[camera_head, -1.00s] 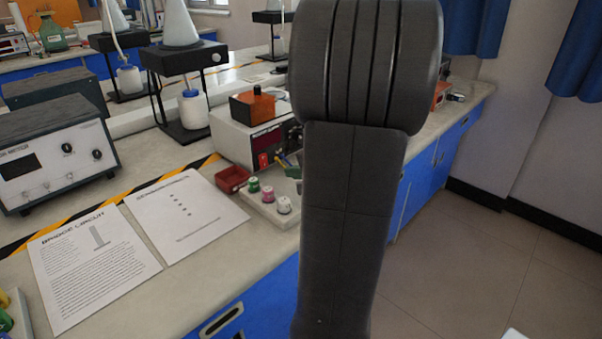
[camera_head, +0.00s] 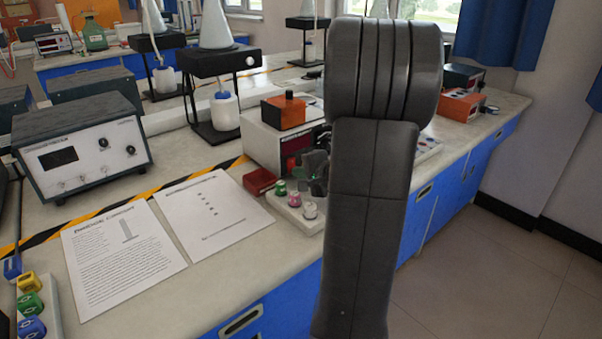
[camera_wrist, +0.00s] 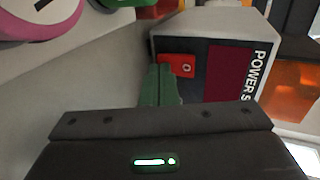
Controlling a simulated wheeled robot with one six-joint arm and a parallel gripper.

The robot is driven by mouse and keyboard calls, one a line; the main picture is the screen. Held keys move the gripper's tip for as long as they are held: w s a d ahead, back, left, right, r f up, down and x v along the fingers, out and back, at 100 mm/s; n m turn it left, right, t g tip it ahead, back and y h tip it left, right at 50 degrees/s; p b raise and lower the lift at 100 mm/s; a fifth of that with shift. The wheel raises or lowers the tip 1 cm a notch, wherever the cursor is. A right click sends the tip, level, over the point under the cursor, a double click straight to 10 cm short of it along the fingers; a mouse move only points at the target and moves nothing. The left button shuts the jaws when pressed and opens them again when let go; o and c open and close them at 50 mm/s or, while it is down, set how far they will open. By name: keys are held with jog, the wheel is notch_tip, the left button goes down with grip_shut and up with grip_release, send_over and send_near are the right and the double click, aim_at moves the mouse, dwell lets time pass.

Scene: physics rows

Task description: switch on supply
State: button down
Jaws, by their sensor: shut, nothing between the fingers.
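The power supply (camera_head: 262,140) is a pale box on the bench with an orange box on top, partly hidden by my arm. In the wrist view its front panel (camera_wrist: 210,48) shows a dark red display (camera_wrist: 228,73), lettering reading "POWER S" and a small red switch (camera_wrist: 181,66) marked "O". My gripper (camera_wrist: 161,70) is shut and empty. Its green fingertips are at the left edge of the switch in the wrist view; I cannot tell whether they touch it. In the head view my arm hides most of the gripper.
A board with green, pink and white knobs (camera_head: 309,211) stands before the supply, with a small red box (camera_head: 259,181) beside it. Paper sheets (camera_head: 122,255) and a grey meter (camera_head: 82,145) lie further left. The floor at the right is clear.

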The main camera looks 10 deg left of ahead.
jog(key=shift+w+f+b, duration=0.1)
jog(key=shift+f+b, duration=0.25)
jog(key=shift+b, duration=0.6)
jog(key=shift+a+r, duration=0.1)
jog(key=shift+r, duration=0.2)
jog(key=shift+r+p, duration=0.6)
jog(key=shift+r, duration=0.2)
